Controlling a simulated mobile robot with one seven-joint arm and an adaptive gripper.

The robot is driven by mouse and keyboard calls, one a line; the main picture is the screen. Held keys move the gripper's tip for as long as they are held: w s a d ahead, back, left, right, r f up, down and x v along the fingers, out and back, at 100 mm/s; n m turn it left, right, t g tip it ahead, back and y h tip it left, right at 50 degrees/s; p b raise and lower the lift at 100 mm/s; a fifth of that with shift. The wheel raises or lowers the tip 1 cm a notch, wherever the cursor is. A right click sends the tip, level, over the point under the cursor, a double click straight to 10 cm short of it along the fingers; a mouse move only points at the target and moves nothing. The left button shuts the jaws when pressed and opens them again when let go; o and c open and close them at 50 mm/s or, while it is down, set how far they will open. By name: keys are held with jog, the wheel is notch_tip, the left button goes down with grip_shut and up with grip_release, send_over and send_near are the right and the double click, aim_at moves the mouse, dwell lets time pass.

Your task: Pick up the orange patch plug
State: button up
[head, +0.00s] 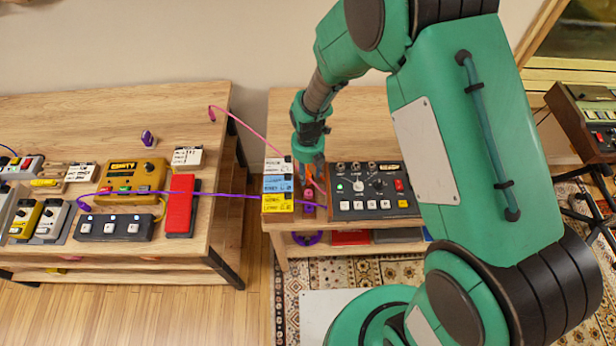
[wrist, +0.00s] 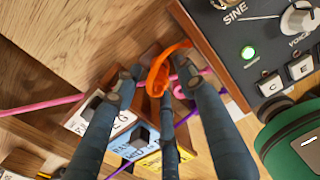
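The orange patch plug (wrist: 158,75) shows in the wrist view as a curved orange piece between my fingers. My gripper (wrist: 156,82) is open, with one finger on each side of the plug and another dark finger below it. I cannot tell whether any finger touches it. In the head view, my gripper (head: 312,168) points down at the table beside the synth box. A bit of orange (head: 325,162) shows there beside the fingers; the rest is hidden.
A synth box with knobs (head: 375,190) stands close to the right of my gripper. Labelled blue and yellow boxes (head: 278,185) stand close to its left. Pink (head: 240,125) and purple (head: 230,195) cables run nearby. A red pedal (head: 181,205) is on the left table.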

jog(key=shift+f, duration=0.8)
jog(key=shift+c, duration=0.2)
grip_shut()
